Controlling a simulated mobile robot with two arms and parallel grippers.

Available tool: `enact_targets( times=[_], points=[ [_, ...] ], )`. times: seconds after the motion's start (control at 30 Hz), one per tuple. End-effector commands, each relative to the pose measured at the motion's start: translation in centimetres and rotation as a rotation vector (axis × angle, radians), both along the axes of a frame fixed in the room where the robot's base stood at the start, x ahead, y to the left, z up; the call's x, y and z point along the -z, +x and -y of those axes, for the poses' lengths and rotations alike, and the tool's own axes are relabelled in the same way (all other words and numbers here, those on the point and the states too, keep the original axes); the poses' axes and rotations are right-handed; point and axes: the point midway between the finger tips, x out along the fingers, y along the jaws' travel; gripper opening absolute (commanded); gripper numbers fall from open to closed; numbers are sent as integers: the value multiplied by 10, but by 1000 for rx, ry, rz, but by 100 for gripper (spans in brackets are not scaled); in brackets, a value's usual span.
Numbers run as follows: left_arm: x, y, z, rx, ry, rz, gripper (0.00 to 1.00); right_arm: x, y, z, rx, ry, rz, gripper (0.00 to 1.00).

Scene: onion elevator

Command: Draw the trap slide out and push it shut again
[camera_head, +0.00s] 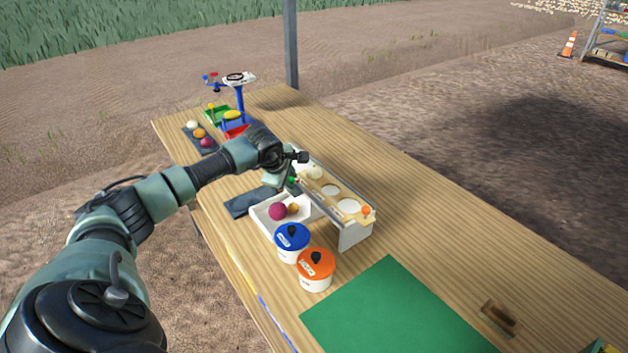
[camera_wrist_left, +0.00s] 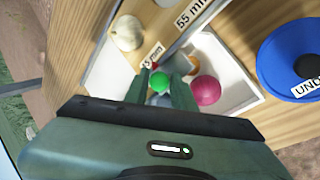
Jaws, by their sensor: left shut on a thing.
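The ramp has round holes and size labels, one reading 55 mm (camera_wrist_left: 190,14). A pale onion (camera_wrist_left: 127,33) sits on the ramp. A white tray (camera_head: 263,220) beside it holds a purple onion (camera_head: 278,212) and a smaller orange one (camera_head: 293,209). My right gripper is out of view.
A blue-lidded pot (camera_head: 292,238) and an orange-lidded pot (camera_head: 316,266) stand close in front of the ramp. A green mat (camera_head: 395,315) lies to the right. The table's right side is mostly clear.

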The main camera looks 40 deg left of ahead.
Motion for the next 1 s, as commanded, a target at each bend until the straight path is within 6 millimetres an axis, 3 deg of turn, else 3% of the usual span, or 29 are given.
enact_targets(
  times=[0.23, 0.27, 0.33, 1.0],
  points=[
    [4, -1, 2, 2, -2, -9, 0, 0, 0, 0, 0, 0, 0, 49],
    [4, -1, 2, 2, -2, -9, 30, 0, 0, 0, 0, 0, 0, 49],
    [4, -1, 2, 2, -2, -9, 50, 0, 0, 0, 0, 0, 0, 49],
    [2, -2, 3, 3, -5, -13, 50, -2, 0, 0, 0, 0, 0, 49]
  ],
)
